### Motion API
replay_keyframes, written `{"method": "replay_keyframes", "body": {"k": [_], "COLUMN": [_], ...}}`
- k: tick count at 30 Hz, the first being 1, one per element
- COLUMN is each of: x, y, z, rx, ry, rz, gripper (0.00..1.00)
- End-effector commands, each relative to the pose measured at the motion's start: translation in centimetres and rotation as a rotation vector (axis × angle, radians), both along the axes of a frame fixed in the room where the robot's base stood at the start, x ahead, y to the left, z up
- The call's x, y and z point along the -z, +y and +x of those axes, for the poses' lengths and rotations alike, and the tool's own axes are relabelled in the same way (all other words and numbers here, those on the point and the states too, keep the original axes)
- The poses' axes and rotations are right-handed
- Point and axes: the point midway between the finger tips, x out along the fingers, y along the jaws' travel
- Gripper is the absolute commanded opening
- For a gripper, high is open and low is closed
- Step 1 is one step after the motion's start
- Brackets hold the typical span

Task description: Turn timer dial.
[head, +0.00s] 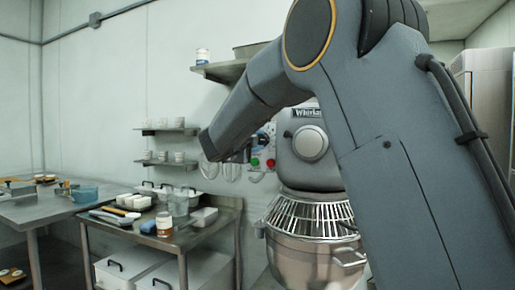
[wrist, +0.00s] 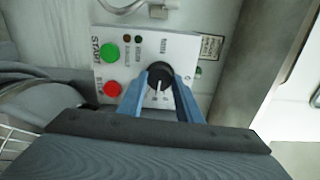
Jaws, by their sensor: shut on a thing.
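The timer dial (wrist: 158,78) is a black round knob with a white pointer line, on a light grey control panel (wrist: 187,47). In the wrist view the pointer points toward the bottom of the picture. My gripper (wrist: 160,83) has its two blue fingers on either side of the dial, shut on it. In the head view my gripper (head: 249,150) is at the panel on the side of the mixer (head: 320,150), and my arm hides most of the dial there.
A green START button (wrist: 109,53) and a red button (wrist: 112,89) sit left of the dial. Below the mixer head is a wire guard (head: 308,212) over a steel bowl (head: 305,262). A steel table (head: 203,236) with jars and tubs stands left. Shelves (head: 168,131) hang behind.

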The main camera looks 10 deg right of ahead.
Motion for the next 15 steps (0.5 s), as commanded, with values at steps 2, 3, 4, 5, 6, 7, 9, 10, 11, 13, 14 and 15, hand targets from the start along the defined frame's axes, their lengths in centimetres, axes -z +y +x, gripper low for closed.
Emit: {"method": "replay_keyframes", "body": {"k": [2, 3, 4, 5, 6, 7, 9, 10, 11, 13, 14, 15], "x": [0.13, 0.11, 0.1, 0.09, 0.08, 0.07, 0.06, 0.05, 0.05, 0.04, 0.03, 0.03], "y": [0.03, 0.04, 0.04, 0.03, 0.03, 0.03, 0.03, 0.04, 0.04, 0.04, 0.03, 0.03], "z": [0.04, 0.03, 0.03, 0.02, 0.01, 0.01, 0.01, 0.0, 0.0, 0.0, 0.0, 0.0], "rx": [-0.001, -0.001, -0.001, -0.001, -0.001, -0.001, -0.001, -0.001, -0.001, -0.001, -0.001, -0.001], "ry": [-0.014, -0.019, -0.022, -0.026, -0.029, -0.031, -0.034, -0.035, -0.035, -0.035, -0.035, -0.035], "rz": [0.019, 0.027, 0.032, 0.037, 0.042, 0.044, 0.048, 0.049, 0.049, 0.05, 0.05, 0.05], "gripper": [0.09, 0.09, 0.09, 0.09, 0.09, 0.09, 0.09, 0.09, 0.09, 0.09, 0.09, 0.09]}}
